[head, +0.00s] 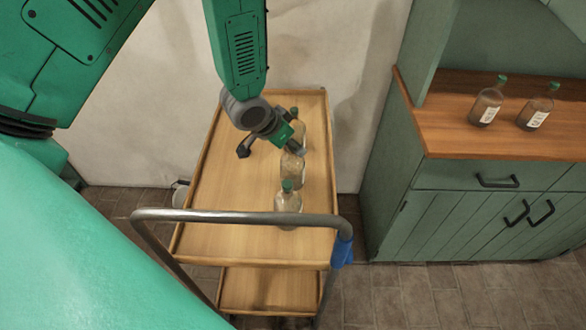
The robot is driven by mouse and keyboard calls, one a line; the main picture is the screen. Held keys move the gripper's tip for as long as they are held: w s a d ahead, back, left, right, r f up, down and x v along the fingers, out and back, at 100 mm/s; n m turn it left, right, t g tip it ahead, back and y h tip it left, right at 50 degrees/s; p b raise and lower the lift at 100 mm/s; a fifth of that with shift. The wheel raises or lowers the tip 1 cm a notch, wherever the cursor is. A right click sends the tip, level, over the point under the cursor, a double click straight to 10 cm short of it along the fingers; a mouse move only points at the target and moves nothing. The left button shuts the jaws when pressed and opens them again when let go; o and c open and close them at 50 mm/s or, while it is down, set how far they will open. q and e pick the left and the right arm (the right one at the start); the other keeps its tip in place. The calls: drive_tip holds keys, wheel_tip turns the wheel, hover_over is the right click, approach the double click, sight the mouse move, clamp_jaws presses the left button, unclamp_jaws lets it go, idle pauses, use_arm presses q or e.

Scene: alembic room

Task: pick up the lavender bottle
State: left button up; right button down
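Three clear glass bottles stand in a row along the right side of a wooden-topped cart (215,190). The front bottle (287,205) has a green cap and pale contents. The middle bottle (292,172) has its top hidden behind my gripper. The back bottle (299,133) is partly covered by the gripper. No readable label shows which one is lavender. My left gripper (271,150) hangs over the cart with its fingers spread, one toward the left and one by the middle bottle's top. Contact there cannot be told. My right gripper is out of view.
The cart has a metal push handle (235,217) across its near end and a lower shelf (270,290). The cart top's left side is clear.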

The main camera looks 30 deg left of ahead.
use_arm(q)
drive_tip(key=shift+w+d+f, duration=0.1)
drive_tip(key=shift+w+f, duration=0.2)
drive_tip(key=shift+f, duration=0.1)
drive_tip(key=shift+s, duration=0.1)
drive_tip(key=shift+c, duration=0.4)
drive_tip(key=shift+r, duration=0.1)
clamp_jaws()
drive_tip(key=shift+r, duration=0.1)
